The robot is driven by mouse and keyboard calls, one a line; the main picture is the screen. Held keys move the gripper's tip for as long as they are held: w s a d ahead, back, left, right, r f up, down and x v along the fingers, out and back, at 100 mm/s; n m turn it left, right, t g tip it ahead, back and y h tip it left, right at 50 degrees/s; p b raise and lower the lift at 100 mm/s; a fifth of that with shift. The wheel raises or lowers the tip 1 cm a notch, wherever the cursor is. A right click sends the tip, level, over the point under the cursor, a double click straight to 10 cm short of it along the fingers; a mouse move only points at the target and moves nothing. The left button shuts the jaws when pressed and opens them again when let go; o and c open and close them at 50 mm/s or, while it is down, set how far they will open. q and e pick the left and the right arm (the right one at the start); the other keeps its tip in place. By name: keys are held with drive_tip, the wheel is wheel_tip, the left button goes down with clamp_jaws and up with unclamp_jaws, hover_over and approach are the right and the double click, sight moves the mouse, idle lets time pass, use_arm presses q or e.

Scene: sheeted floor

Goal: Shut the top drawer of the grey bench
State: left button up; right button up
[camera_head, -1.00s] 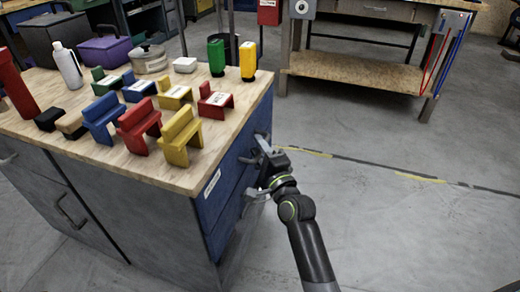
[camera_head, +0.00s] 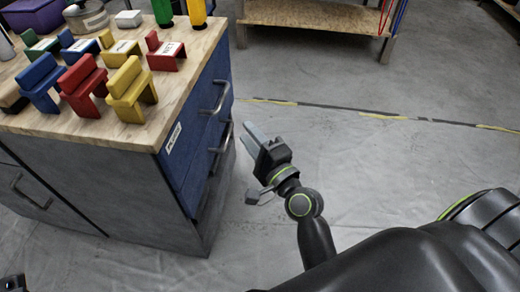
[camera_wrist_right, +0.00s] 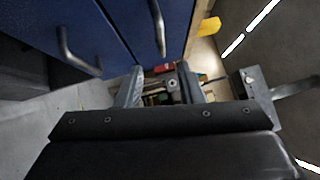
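The grey bench (camera_head: 140,190) has a wooden top and blue drawer fronts at the left of the head view. Its top drawer (camera_head: 190,130) has a bar handle (camera_head: 218,98) and looks flush with the bench. A second handle (camera_head: 222,138) is below it. The wrist view shows blue fronts (camera_wrist_right: 110,25) and two handles. My right gripper (camera_head: 257,134) is just right of the drawer fronts, apart from the handles. Its fingers are spread with nothing between them in the wrist view (camera_wrist_right: 162,88). A small dark part at the bottom-left corner may be my left gripper (camera_head: 14,283).
Several coloured blocks, including a yellow one (camera_head: 130,92), stand on the bench top. A workbench with a wooden shelf (camera_head: 315,16) is at the back. The sheeted floor (camera_head: 400,170) right of the grey bench is clear. My dark arm fills the lower right.

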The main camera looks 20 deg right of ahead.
drive_tip(key=shift+b+v, duration=0.3)
drive_tip(key=shift+v, duration=1.6)
